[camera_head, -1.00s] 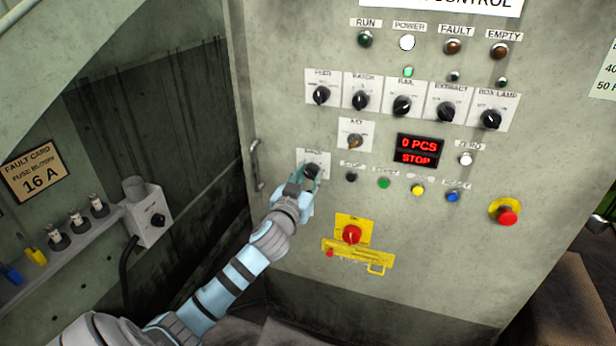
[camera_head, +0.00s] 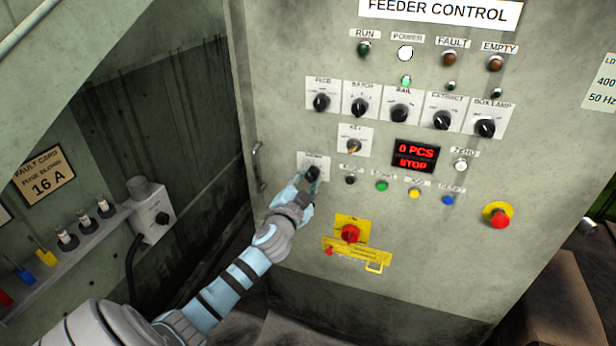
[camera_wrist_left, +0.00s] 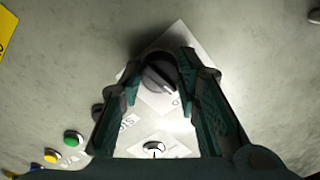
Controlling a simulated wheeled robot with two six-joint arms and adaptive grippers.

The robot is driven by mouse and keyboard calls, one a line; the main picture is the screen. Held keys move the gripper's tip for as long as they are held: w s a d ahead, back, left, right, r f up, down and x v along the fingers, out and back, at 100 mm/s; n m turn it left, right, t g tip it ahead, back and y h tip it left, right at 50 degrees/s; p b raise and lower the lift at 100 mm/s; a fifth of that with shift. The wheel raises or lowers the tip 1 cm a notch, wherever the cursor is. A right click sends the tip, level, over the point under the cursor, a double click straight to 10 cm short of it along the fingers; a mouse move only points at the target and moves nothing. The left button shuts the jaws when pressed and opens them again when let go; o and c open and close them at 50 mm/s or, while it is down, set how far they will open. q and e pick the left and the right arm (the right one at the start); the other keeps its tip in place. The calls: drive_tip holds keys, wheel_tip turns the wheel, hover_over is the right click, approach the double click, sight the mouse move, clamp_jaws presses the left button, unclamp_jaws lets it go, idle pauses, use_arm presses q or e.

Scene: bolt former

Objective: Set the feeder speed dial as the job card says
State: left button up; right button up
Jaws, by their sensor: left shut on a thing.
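The feeder speed dial (camera_head: 312,174) is a black knob on a white plate at the left side of the grey control panel, below the key switch (camera_head: 354,146). Its plate label is too blurred to read surely. My left gripper (camera_head: 311,181) is shut on this dial. In the left wrist view the dial (camera_wrist_left: 160,72) sits between the two green fingers (camera_wrist_left: 158,75), and a pale pointer line on it points to the lower right. The scale around it is mostly hidden or washed out. I cannot make out a job card. My right gripper is not in view.
A row of black selector knobs (camera_head: 399,113) is above. A red display (camera_head: 415,156) reads 0 PCS, STOP. Coloured push buttons (camera_head: 381,186) lie to the right. A red switch on yellow (camera_head: 350,234) is below, and an emergency stop (camera_head: 499,217) is at far right.

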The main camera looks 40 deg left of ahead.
use_arm(q)
drive_tip(key=shift+m, duration=0.4)
drive_tip(key=o, duration=1.2)
drive_tip(key=shift+c, duration=0.2)
drive_tip(key=v, duration=1.2)
